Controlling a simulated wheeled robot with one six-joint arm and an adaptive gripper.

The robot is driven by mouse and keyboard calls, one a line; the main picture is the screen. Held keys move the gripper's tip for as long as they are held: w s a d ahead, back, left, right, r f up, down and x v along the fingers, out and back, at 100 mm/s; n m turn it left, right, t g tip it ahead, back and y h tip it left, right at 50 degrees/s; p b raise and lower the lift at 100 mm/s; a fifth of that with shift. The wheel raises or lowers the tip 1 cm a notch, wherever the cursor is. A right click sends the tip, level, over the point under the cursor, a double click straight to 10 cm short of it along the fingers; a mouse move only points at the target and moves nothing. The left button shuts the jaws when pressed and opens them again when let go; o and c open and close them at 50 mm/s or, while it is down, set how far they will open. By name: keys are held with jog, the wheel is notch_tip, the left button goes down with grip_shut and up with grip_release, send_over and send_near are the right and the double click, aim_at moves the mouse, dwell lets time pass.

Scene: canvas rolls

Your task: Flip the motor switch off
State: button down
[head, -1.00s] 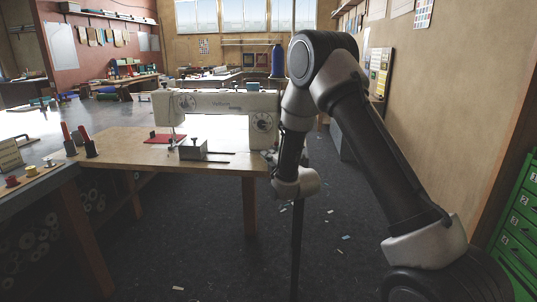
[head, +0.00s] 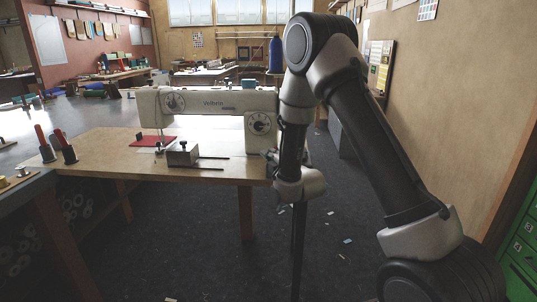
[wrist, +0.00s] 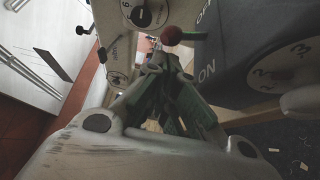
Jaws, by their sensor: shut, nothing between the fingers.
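The motor switch is a lever with a red ball knob (wrist: 171,36) in the wrist view. It sticks out from a dark box (wrist: 232,62) lettered "OFF" near the top edge and "ON" lower down. The lever lies between the two words; I cannot tell its exact setting. My gripper (wrist: 160,67) is shut and empty, its fingertips just below the knob in the picture. I cannot tell whether they touch it. The white sewing machine (head: 205,101) stands on the wooden table, and its dial shows in the wrist view. In the head view my arm hides the switch.
The wooden table (head: 110,143) bears a metal block (head: 182,155), a red cloth and dark red-tipped spools at the left. Green drawers (head: 522,245) stand at the right edge. The dark floor between is open, with small scraps.

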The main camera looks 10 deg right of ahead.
jog(key=shift+r, duration=0.1)
dwell(0.3)
jog(key=shift+w+r+g, duration=0.1)
jog(key=shift+g, duration=0.2)
jog(key=shift+w+d+r+m+g, duration=0.15)
jog(key=shift+w+r+m+g, duration=0.3)
jog(key=shift+m+g, duration=0.3)
jog(key=shift+w+d+r+g, duration=0.1)
jog(key=shift+w+r+g, duration=0.05)
jog(key=shift+r+g, duration=0.2)
jog(key=shift+w+d+r+m+g, duration=0.2)
jog(key=shift+w+m+g, duration=0.15)
jog(key=shift+g, duration=0.2)
jog(key=shift+w+d+r+m+g, duration=0.1)
jog(key=shift+w+r+m+g, duration=0.1)
jog(key=shift+w+g, duration=0.25)
jog(key=shift+w+d+r, duration=0.15)
jog(key=shift+w+r, duration=0.05)
jog(key=shift+w, duration=0.35)
jog(key=shift+r, duration=0.15)
jog(key=shift+r, duration=0.7)
